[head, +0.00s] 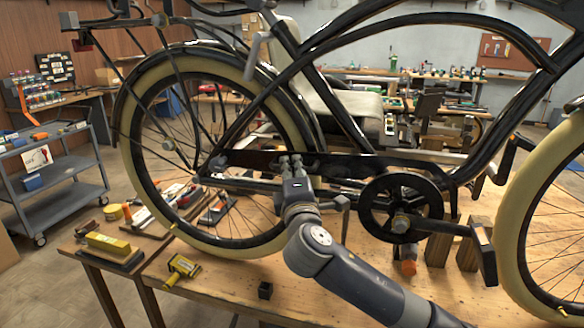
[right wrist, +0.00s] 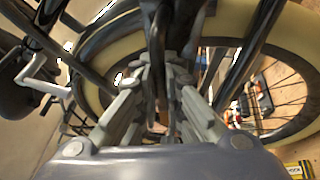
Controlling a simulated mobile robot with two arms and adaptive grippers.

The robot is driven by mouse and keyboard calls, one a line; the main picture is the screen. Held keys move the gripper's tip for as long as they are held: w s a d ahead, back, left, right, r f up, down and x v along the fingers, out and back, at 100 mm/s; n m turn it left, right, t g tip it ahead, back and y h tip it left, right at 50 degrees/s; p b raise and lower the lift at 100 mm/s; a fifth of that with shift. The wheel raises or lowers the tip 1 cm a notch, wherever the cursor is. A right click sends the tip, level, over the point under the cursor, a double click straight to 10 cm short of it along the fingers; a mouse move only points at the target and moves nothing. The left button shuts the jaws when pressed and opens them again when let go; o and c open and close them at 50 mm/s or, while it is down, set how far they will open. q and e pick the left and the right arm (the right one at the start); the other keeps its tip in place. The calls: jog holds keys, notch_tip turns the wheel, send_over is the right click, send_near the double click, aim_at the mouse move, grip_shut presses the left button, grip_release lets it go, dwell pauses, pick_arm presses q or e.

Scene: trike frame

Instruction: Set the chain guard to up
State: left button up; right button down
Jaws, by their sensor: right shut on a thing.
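The chain guard (head: 335,164) is a long black bar running nearly level between the rear wheel's hub and the black chainring (head: 401,208) of the trike frame. My right gripper (head: 290,163) reaches up from below and is shut on the chain guard, left of the chainring. In the right wrist view, the fingers (right wrist: 163,72) close around a thin dark edge, with the tyre behind it. The fingers hide part of the guard. My left gripper is in neither view.
The cream-tyred rear wheel (head: 130,145) stands just behind my gripper. A crank pedal (head: 484,250) hangs at the right near wooden blocks (head: 437,243). A yellow tool (head: 180,268) and a small black cube (head: 265,290) lie on the wooden bench (head: 215,283). A grey cart (head: 60,195) stands left.

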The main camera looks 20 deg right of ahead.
jog(key=shift+w+a+r+n+g+y+p, duration=0.25)
jog(key=shift+r+n+p, duration=0.5)
jog(key=shift+r+p, duration=1.3)
jog(key=shift+w+a+r+n+g+y+p, duration=0.1)
jog(key=shift+w+a+r+n+g+p, duration=0.45)
jog(key=shift+p, duration=2.7)
jog(key=shift+s+a+r+n+y+p, duration=0.15)
jog(key=shift+r+n+p, duration=0.85)
jog(key=shift+r+p, duration=1.2)
jog(key=shift+w+a+f+n+p, duration=0.1)
jog(key=shift+w+a+n+p, duration=0.25)
jog(key=shift+p, duration=1.3)
jog(key=shift+s, duration=0.1)
jog(key=c, duration=1.7)
grip_release()
jog(key=shift+f, duration=0.15)
jog(key=s, duration=0.4)
jog(key=s+a, duration=0.1)
jog(key=s, duration=0.3)
jog(key=s+a, duration=0.1)
jog(key=s, duration=0.2)
jog(key=shift+s+r, duration=0.35)
jog(key=shift+s, duration=0.05)
